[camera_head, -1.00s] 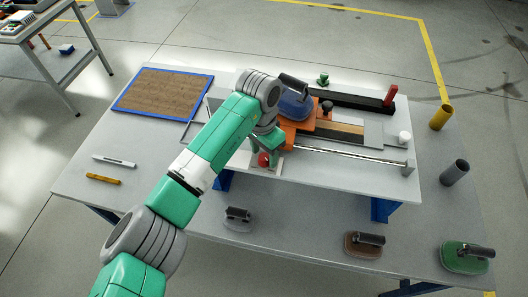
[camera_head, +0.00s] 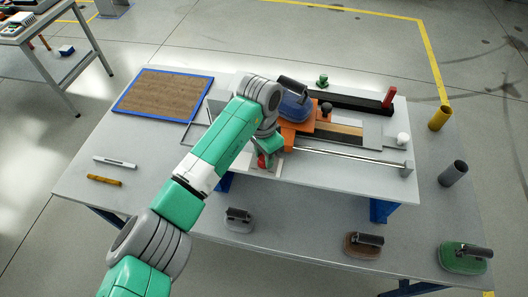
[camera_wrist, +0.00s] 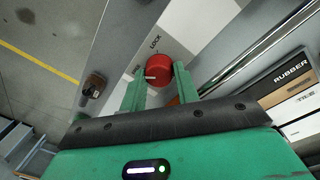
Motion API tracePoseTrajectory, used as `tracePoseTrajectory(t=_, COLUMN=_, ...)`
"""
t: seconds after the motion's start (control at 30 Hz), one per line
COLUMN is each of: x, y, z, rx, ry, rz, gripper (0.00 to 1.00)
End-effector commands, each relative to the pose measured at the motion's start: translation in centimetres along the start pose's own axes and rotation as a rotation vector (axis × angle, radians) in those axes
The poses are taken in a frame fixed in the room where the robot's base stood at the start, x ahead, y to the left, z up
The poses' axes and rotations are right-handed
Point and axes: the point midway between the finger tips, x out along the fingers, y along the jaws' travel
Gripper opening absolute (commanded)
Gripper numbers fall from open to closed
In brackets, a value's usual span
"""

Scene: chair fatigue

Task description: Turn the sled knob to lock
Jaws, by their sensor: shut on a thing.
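The red sled knob (camera_wrist: 158,70) sits between the two green fingers of my gripper (camera_wrist: 160,80) in the wrist view. My gripper is shut on it. A white mark on the knob points to the left; the word LOCK is printed on the plate above the knob. In the head view the knob (camera_head: 262,161) is mostly hidden by my gripper (camera_head: 264,158). It is at the front of the orange sled (camera_head: 290,132), which carries a blue block with a dark handle (camera_head: 295,103).
A metal rod (camera_head: 345,158) runs right from the sled along the white plate. A black bar with a red post (camera_head: 389,97) lies behind. A blue-framed brown board (camera_head: 165,95) is at left. Several handled blocks stand along the table's front, including a green one (camera_head: 463,257).

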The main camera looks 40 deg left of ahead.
Motion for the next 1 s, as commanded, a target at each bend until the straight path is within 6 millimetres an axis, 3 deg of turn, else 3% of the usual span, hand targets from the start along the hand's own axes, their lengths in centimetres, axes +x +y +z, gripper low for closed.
tracePoseTrajectory(t=1.0, x=-0.17, y=0.3, z=-0.11, rx=0.942, ry=-0.069, rz=0.001, gripper=0.08)
